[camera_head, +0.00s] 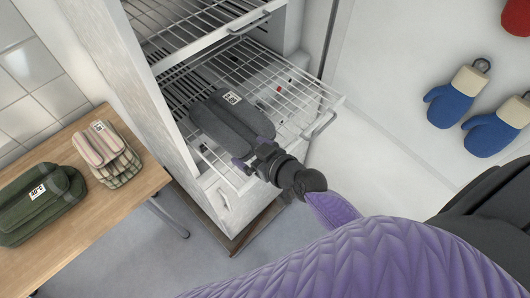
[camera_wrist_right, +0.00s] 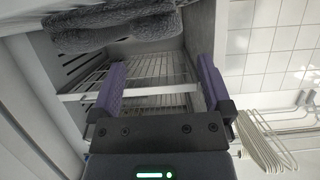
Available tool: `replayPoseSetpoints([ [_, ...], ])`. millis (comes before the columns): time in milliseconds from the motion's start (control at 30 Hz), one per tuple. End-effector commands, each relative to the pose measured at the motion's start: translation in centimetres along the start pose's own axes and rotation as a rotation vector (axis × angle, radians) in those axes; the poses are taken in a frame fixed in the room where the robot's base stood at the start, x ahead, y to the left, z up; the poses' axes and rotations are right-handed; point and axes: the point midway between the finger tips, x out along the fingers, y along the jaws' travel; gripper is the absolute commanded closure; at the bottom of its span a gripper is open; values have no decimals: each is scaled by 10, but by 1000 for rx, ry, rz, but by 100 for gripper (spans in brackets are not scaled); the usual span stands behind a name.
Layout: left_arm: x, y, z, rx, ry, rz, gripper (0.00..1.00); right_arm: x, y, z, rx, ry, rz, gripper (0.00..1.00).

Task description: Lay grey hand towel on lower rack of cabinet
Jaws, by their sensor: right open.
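The grey hand towel (camera_head: 228,114), folded with a white label, lies on the pulled-out lower wire rack (camera_head: 300,92) of the white cabinet (camera_head: 135,75). In the right wrist view the towel (camera_wrist_right: 110,30) shows at the top, beyond the fingers. My right gripper (camera_head: 256,154) is at the near edge of the towel, by the rack's front. Its two purple fingers (camera_wrist_right: 158,88) are spread, with nothing between them but a view of rack wires. Whether a finger touches the towel I cannot tell. My left gripper is not in view.
An upper rack (camera_head: 196,38) sits above the lower one. A wooden table (camera_head: 105,213) on the left holds a green towel stack (camera_head: 42,204) and a plaid stack (camera_head: 108,158). Blue mitts (camera_head: 455,100) hang at right. Pale hangers (camera_wrist_right: 262,145) show in the wrist view.

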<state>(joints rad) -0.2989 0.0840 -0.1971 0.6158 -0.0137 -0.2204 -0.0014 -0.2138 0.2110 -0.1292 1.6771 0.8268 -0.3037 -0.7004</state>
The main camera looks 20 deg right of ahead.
Motion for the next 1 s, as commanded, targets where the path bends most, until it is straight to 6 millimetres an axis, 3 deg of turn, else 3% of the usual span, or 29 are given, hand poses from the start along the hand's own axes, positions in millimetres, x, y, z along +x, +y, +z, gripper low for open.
replayPoseSetpoints([
  [200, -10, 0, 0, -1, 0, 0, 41, -49, 0, 0, -2, -2, -1, 0],
  [433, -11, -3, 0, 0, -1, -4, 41, -64, 0, 0, 1, 1, -2, 0],
  [500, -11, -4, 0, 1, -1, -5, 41, -63, 1, 10, 5, -25, 7, 0],
  [567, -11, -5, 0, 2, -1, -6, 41, -60, 5, 44, 23, -113, 33, 0],
  [667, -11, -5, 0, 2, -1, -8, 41, -70, 4, 152, 70, -397, 98, 0],
  [700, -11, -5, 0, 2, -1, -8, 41, -83, -3, 198, 84, -526, 114, 0],
  [800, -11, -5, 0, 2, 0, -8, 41, -130, -29, 287, 99, -811, 126, 0],
  [900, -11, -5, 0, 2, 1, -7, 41, -176, -53, 336, 94, -1007, 111, 0],
  [1000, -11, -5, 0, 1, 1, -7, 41, -200, -65, 354, 86, -1098, 99, 0],
])
